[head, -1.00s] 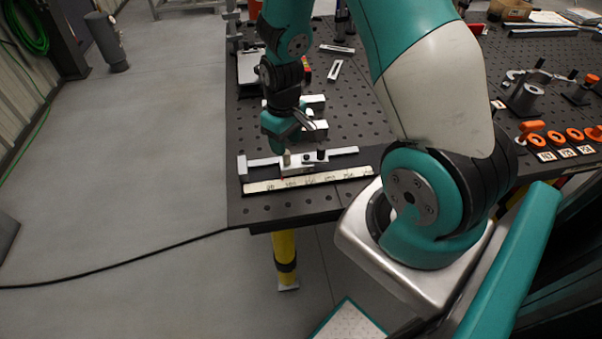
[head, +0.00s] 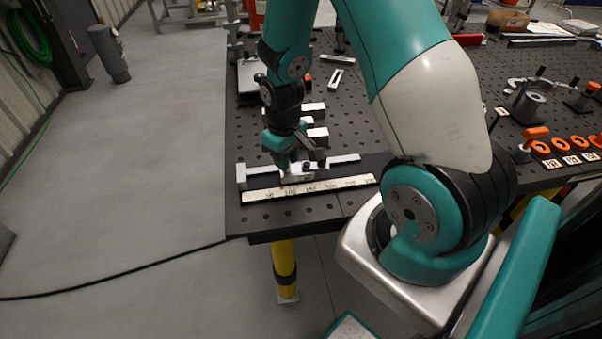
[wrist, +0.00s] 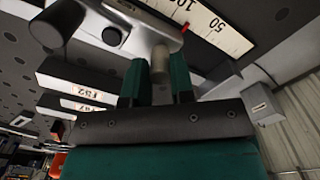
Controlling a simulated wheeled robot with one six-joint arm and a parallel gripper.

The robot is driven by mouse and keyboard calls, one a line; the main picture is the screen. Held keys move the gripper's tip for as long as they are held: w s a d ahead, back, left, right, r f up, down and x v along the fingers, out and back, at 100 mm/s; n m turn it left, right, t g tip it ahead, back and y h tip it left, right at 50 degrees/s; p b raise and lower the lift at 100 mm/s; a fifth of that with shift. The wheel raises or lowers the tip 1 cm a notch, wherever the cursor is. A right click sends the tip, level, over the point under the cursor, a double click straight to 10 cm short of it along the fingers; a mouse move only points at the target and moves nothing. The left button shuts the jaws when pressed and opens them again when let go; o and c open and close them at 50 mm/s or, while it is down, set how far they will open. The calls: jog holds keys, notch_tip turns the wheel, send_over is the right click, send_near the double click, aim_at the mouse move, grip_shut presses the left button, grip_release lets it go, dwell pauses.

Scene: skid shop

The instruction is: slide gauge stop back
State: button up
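The gauge stop (head: 297,174) is a pale block with upright posts. It sits on a light metal rail (head: 345,159) at the table's front left corner. A white scale (head: 310,188) with printed numbers lies along the front of the rail. My gripper (head: 288,164) is down at the stop and hides part of it. In the wrist view, my two teal fingers stand on either side of the stop's metal post (wrist: 160,62). A red pointer (wrist: 185,28) shows beside the scale.
A pale end block (head: 241,174) stands at the rail's left end. White-faced blocks (head: 318,134) stand just behind my gripper. Orange-handled parts (head: 536,132) lie on the right. The perforated table (head: 350,120) is mostly clear behind the rail's right half.

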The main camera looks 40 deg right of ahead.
aim_at(309, 164)
jog(key=shift+c, duration=0.9)
jog(key=shift+s+d, duration=0.75)
jog(key=shift+d, duration=0.35)
jog(key=shift+s+d, duration=0.75)
jog(key=shift+d, duration=0.45)
